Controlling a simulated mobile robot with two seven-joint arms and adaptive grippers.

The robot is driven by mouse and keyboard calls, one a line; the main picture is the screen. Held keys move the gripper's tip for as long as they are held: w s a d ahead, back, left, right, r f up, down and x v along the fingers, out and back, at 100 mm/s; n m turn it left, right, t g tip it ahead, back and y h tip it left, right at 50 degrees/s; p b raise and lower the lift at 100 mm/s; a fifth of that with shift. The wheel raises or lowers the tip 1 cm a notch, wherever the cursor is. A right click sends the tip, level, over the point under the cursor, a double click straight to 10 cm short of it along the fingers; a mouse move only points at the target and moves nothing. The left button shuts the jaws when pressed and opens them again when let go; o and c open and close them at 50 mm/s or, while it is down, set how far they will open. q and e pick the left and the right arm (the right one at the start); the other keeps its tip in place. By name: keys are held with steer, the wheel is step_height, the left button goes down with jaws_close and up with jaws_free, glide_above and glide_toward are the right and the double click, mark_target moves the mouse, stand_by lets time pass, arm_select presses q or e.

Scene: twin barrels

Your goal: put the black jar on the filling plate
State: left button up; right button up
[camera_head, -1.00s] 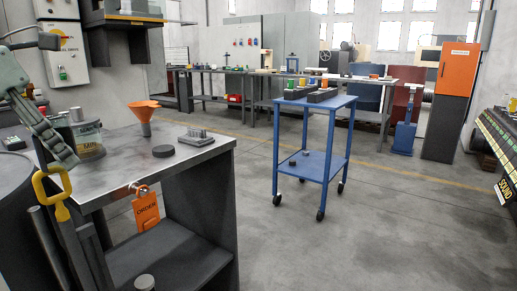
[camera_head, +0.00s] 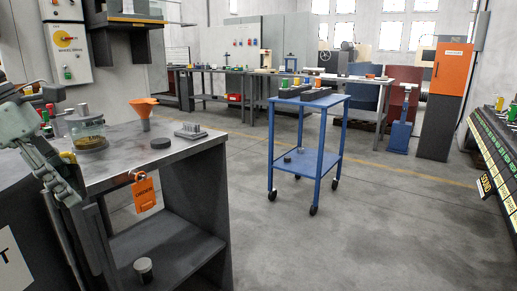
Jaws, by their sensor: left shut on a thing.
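My left gripper (camera_head: 66,188) is at the left, in front of the workbench's left end. It is shut on a dark thing that the fingers mostly hide; I cannot tell from its shape whether this is the black jar. A small dark jar with a grey top (camera_head: 143,269) stands upright on the bench's lower shelf, well apart from the gripper. A flat dark round disc (camera_head: 160,143), which may be the filling plate, lies bare on the bench top, to the right of the gripper. My right gripper is not in view.
On the workbench (camera_head: 190,152) stand a glass jar (camera_head: 89,134), an orange funnel (camera_head: 143,106) and a grey pegged block (camera_head: 190,131). An orange tag (camera_head: 144,194) hangs at its front edge. A blue trolley (camera_head: 308,103) stands to the right, with open floor around it.

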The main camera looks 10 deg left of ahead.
arm_select(q)
steer(key=w+d+f+m+g+h, duration=0.1)
steer(key=w+d+f+m+g, duration=0.2)
steer(key=f+m, duration=0.5)
arm_select(e)
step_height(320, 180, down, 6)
steer(key=p, duration=0.2)
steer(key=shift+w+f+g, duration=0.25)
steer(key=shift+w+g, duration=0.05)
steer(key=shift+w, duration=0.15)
arm_select(q)
steer(key=w+d+f+m+g+y, duration=0.1)
steer(key=d+f+m+g+y, duration=0.1)
steer(key=d+f+m, duration=0.3)
steer(key=w+d+f+m+g+y, duration=0.2)
steer(key=d+f+m, duration=0.3)
steer(key=d+m, duration=0.8)
steer(key=shift+d+f+m+g, duration=0.3)
steer(key=shift+d+f+m, duration=0.1)
steer(key=shift+d, duration=0.85)
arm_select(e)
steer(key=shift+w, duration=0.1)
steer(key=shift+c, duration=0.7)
